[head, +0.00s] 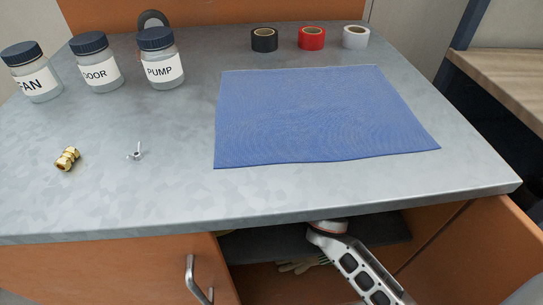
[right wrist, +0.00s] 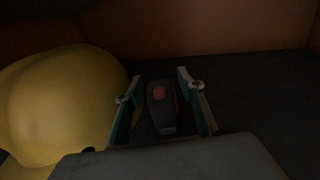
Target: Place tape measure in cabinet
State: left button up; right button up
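The tape measure (right wrist: 160,103), dark with a red spot, sits on a dark surface inside the cabinet in the right wrist view. My right gripper (right wrist: 160,95) is open, its two fingers on either side of the tape measure with gaps visible between. In the head view my right arm reaches into the open cabinet (head: 445,235) under the worktop, and its fingers are hidden there. The tape measure does not show in the head view. My left gripper is in neither view.
A yellow hard hat (right wrist: 60,100) is close left of the right gripper; the shelf (right wrist: 255,90) is clear at right. Gloves (head: 300,266) lie below. The worktop (head: 180,205) holds jars (head: 160,62), tape rolls (head: 311,38), a blue mat (head: 320,115), a brass fitting (head: 67,159) and a wing nut (head: 136,152).

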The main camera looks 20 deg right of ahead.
jog(key=shift+r, duration=0.15)
jog(key=shift+s, duration=0.2)
jog(key=s, duration=0.6)
jog(key=s+d, duration=0.1)
jog(key=s, duration=0.3)
jog(key=shift+d+p, duration=0.1)
jog(key=shift+p, duration=0.2)
jog(key=shift+s+d, duration=0.1)
jog(key=shift+s, duration=0.7)
